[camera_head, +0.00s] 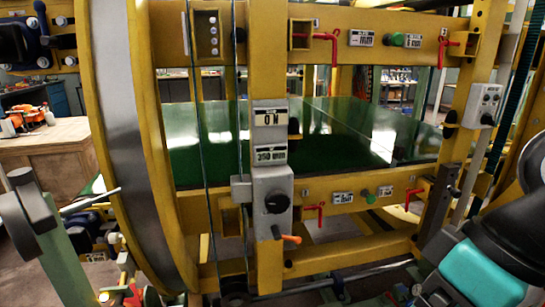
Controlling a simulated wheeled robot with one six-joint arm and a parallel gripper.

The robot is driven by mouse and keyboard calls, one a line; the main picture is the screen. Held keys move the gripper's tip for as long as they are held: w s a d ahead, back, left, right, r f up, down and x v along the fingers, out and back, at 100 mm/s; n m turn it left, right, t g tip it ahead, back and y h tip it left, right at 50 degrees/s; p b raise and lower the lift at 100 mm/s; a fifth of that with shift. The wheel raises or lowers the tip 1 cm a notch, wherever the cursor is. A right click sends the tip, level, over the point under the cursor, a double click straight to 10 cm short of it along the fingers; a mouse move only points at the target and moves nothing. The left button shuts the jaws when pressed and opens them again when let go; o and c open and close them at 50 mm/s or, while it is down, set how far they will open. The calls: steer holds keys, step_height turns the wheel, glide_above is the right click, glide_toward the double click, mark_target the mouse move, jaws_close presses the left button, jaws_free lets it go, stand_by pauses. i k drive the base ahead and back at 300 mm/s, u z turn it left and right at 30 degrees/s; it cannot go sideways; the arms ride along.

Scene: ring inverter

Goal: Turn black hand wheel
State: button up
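A round black knob (277,203) sits on the front of a grey box (271,183) on the yellow upright. An orange-tipped lever (290,238) sticks out just below it. At the left edge a dark grey disc-like part (32,205), seen nearly edge-on, stands on a pale green post. I cannot tell for sure which of these is the black hand wheel. My arm, black and teal, shows at the lower right. My gripper is not clearly in view, and no part of my arm touches the knob or the disc.
A yellow frame (180,150) with a large curved ring fills the view. Red handles (325,40) and green buttons (397,39) sit on its rails. A green sheet (300,130) lies behind. A wooden bench (50,155) stands at left. Pipes and bars crowd the bottom.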

mark_target(277, 201)
steer(key=z, duration=1.8)
steer(key=k, duration=1.05)
steer(key=u, duration=1.7)
steer(key=i, duration=0.5)
steer(key=u, duration=0.05)
